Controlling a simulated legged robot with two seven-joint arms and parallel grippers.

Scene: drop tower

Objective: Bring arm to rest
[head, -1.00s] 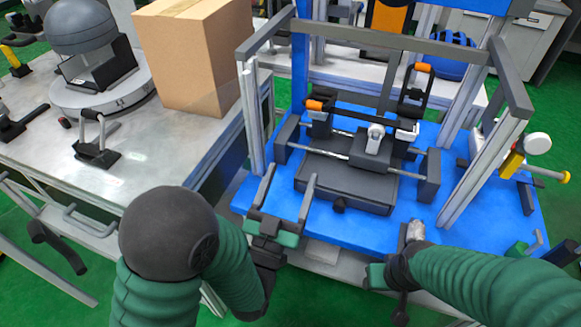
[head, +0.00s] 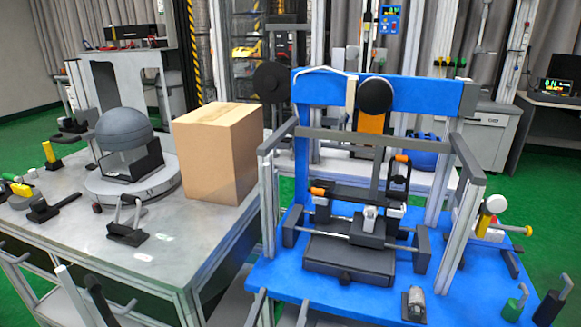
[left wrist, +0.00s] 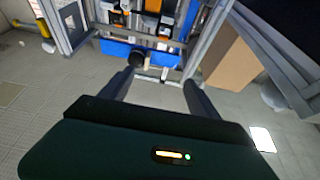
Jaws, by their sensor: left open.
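My left gripper (head: 279,309) shows only by its two finger ends at the bottom edge of the head view, in front of the blue base of the drop tower. The fingers are apart with nothing between them. In the left wrist view the two dark fingers of this gripper (left wrist: 158,90) are also spread and empty, pointing toward the rig. The left arm's links are below the head view. My right arm and gripper are out of view.
The drop tower's blue base (head: 325,290) and grey frame (head: 385,135) stand right ahead. A metal table (head: 75,235) at left carries a cardboard box (head: 217,150) and a grey dome (head: 124,130).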

